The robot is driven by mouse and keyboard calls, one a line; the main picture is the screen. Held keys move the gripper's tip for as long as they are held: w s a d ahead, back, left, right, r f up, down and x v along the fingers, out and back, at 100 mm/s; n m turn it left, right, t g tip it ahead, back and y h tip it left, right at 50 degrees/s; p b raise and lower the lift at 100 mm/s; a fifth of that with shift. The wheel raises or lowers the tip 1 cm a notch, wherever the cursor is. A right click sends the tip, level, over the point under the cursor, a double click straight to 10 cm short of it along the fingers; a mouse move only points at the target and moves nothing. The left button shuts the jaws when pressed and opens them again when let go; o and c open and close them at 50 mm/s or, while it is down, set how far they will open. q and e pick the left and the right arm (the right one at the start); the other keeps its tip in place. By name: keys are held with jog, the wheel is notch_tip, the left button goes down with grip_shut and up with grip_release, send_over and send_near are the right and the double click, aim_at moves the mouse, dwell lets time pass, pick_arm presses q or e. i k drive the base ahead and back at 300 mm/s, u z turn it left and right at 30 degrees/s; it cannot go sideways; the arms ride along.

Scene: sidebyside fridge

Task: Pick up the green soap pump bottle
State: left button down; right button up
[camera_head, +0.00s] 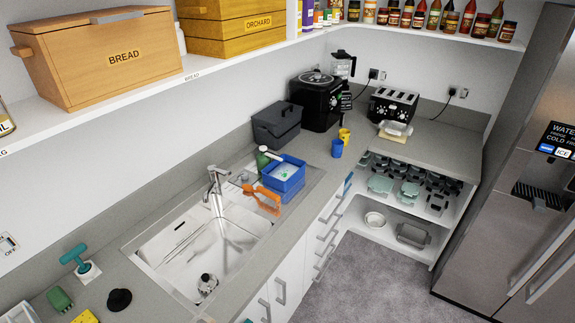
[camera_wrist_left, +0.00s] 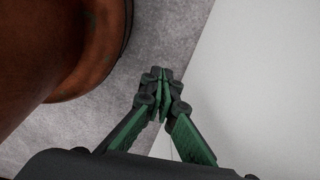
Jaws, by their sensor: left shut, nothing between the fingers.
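The green soap pump bottle (camera_head: 262,160) stands in the head view at the far end of the sink, beside the blue caddy (camera_head: 284,179). Its white nozzle points right, and its lower part is partly hidden. My left gripper (camera_wrist_left: 162,84) shows only in the left wrist view, shut and empty, over grey carpet. The bottle is not in that view. Neither gripper shows in the head view.
An orange brush (camera_head: 262,199) lies by the caddy, and a tap (camera_head: 215,190) rises behind the sink (camera_head: 190,245). Blue and yellow cups (camera_head: 337,148) stand farther right. In the wrist view, a reddish-brown rounded object (camera_wrist_left: 60,50) is close on the left and a white surface (camera_wrist_left: 255,80) on the right.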

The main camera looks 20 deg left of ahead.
aim_at(264, 159)
jog(key=z, duration=0.35)
jog(key=i, duration=3.05)
jog(key=u, duration=0.65)
